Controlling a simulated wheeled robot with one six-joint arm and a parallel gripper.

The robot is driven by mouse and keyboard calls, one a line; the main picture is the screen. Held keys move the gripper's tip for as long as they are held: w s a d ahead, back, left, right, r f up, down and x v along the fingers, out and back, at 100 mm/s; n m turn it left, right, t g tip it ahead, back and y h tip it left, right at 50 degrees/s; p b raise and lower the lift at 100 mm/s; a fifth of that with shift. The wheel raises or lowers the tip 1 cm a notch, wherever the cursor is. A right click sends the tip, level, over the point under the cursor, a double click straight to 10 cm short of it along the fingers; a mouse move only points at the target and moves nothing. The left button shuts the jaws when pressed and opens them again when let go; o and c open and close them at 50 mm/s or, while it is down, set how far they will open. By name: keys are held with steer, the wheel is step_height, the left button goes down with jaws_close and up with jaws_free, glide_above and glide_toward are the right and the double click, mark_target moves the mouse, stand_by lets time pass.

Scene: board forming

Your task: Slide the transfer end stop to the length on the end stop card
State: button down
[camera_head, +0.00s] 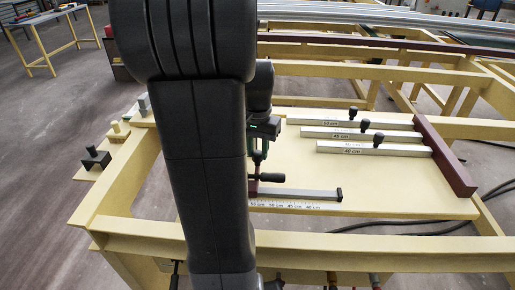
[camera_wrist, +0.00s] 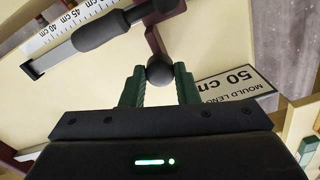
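The transfer end stop is a dark red piece with a black round knob (camera_wrist: 160,72) and a black handle (camera_wrist: 100,30). In the head view its handle (camera_head: 272,178) lies by a white scale strip (camera_head: 290,205) marked in cm, partly hidden by my arm. My gripper (camera_head: 262,140) is just above the knob. In the wrist view its green fingers (camera_wrist: 160,80) stand apart, with the knob between their tips; contact is not clear. The card (camera_wrist: 238,85) reads "MOULD LENGTH" and "50 cm", its left part covered by a finger.
Several grey bars, labelled 40 cm, 45 cm (camera_head: 365,134) and another length, lie on the cream board, each with a black knob. A dark red rail (camera_head: 445,155) closes the board at right. Black clamps (camera_head: 95,158) sit at left. Free board surface (camera_head: 400,185) lies right of the end stop.

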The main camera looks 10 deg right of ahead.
steer(key=s+d+p, duration=0.1)
steer(key=s+d, duration=0.1)
steer(key=d, duration=0.6)
steer(key=c, duration=1.1)
jaws_free()
steer(key=shift+s, duration=0.1)
step_height(320, 180, up, 14)
steer(key=shift+a+f+p, duration=0.1)
steer(key=shift+p, duration=0.25)
steer(key=f, duration=1.3)
steer(key=shift+a+f+b, duration=0.25)
steer(key=shift+f+b, duration=0.1)
steer(key=shift+f, duration=0.05)
